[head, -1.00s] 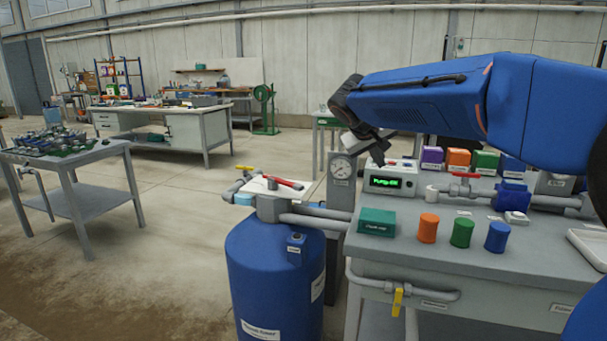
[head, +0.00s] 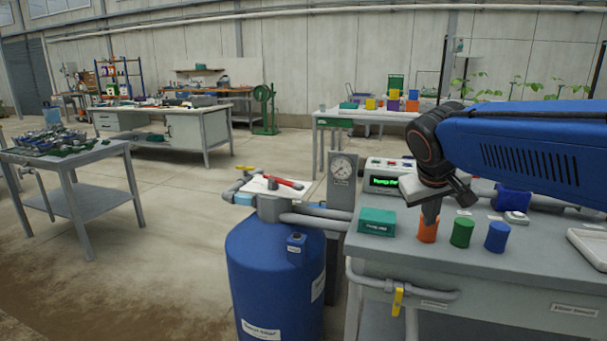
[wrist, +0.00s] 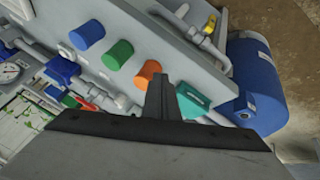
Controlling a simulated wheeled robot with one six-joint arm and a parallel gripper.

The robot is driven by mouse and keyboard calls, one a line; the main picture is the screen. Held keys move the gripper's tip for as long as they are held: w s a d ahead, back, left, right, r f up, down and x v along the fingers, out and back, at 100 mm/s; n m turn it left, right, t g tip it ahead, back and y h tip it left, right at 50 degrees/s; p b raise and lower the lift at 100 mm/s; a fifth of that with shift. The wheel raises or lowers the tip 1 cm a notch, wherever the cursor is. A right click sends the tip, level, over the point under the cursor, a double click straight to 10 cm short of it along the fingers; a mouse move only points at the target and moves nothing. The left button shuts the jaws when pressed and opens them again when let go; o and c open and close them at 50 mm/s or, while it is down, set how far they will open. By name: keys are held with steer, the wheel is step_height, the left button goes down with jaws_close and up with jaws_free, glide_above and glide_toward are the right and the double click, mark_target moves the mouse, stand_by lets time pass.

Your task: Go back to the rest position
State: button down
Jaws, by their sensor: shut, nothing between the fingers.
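My gripper (head: 431,210) points down over the grey skid bench (head: 365,253) in the head view, in front of the orange cylinder (head: 427,231) and partly covering it. I cannot tell whether it touches the cylinder. In the wrist view my gripper (wrist: 158,80) is shut with nothing in it, its tips between the orange cylinder (wrist: 148,72) and the teal box (wrist: 192,99). My blue arm reaches in from the right.
Green (head: 462,232) and blue (head: 497,237) cylinders stand right of the orange one, the teal box (head: 377,222) left. A lit display (head: 383,184) and gauge (head: 342,168) are behind.

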steer(key=s+f+y, duration=0.1)
steer(key=s+f, duration=0.6)
steer(key=s, duration=0.4)
steer(key=s+f+m+y, duration=0.1)
steer(key=s+f+y, duration=0.1)
steer(key=s+f, duration=0.6)
steer(key=s, duration=0.4)
steer(key=shift+f+g, duration=0.2)
steer(key=shift+g, duration=0.2)
steer(key=shift+d, duration=0.1)
